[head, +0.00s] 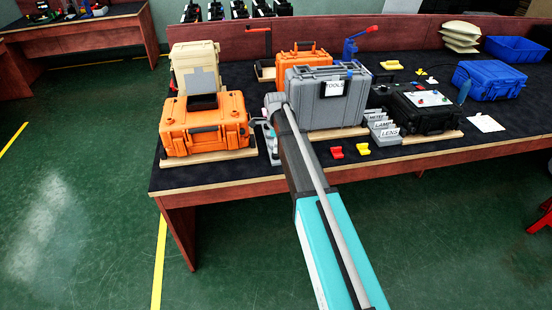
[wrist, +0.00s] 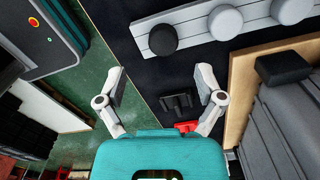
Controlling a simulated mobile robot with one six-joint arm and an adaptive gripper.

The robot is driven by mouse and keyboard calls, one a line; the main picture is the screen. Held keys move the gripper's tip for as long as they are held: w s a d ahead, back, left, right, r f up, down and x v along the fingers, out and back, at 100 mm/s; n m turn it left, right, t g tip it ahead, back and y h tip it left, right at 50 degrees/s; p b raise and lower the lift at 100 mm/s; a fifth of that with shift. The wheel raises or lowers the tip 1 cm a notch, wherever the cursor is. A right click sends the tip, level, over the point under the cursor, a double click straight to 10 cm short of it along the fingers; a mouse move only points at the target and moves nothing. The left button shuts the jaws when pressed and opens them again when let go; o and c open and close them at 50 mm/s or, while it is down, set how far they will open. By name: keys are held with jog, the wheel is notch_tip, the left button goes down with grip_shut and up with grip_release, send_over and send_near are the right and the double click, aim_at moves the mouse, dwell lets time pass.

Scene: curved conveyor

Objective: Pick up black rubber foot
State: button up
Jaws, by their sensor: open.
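The black rubber foot (wrist: 163,39) appears to be the round black disc on a pale grey strip (wrist: 192,32) at the top of the wrist view. A separate small black block (wrist: 178,102) lies on the dark tabletop, seen between the fingers. In the head view my arm hides the discs and most of the gripper.
An orange case (head: 205,128) stands left of my gripper and a grey TOOLS case (head: 327,105) right of it. Red (head: 336,152) and yellow (head: 362,149) pieces lie near the table's front edge. The wrist view also shows a red piece (wrist: 187,126).

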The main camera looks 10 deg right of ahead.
aim_at(276, 157)
dwell(0.3)
jog(key=shift+w+f+b, duration=0.2)
jog(key=shift+f+b, duration=2.4)
jog(key=c, duration=1)
